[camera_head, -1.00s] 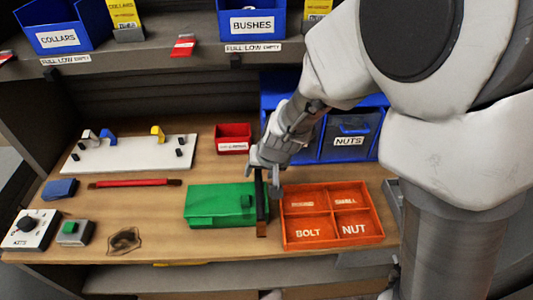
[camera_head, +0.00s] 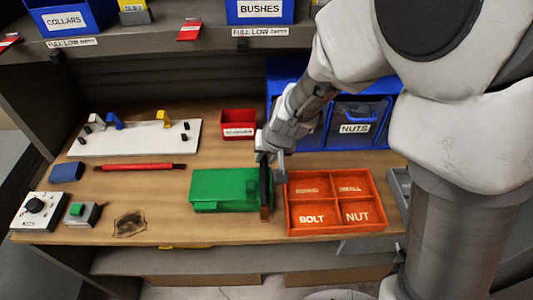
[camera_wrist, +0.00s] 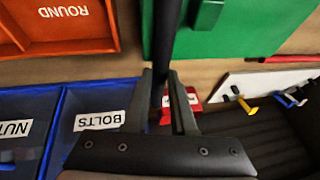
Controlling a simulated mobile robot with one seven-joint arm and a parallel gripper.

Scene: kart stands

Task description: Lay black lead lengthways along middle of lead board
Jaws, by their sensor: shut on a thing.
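The black lead (camera_head: 265,187) is a thin dark bar with a brown end. My gripper (camera_head: 269,160) is shut on it, over the gap between the green case and the orange tray. The lead points toward the bench's front edge; I cannot tell whether it touches the bench. In the wrist view the lead (camera_wrist: 170,40) runs up from between the fingers of my gripper (camera_wrist: 163,85). The lead board (camera_head: 130,140) is white, with blue, yellow, white and black pegs on it. It lies at the back left, well away from my gripper, and its middle looks bare.
The green case (camera_head: 225,190) is just left of the lead, the orange divided tray (camera_head: 335,227) just right. A red lead (camera_head: 140,167) lies in front of the board. A small red bin (camera_head: 239,122) and blue bins (camera_head: 353,113) stand behind. A shelf (camera_head: 180,48) overhangs the back.

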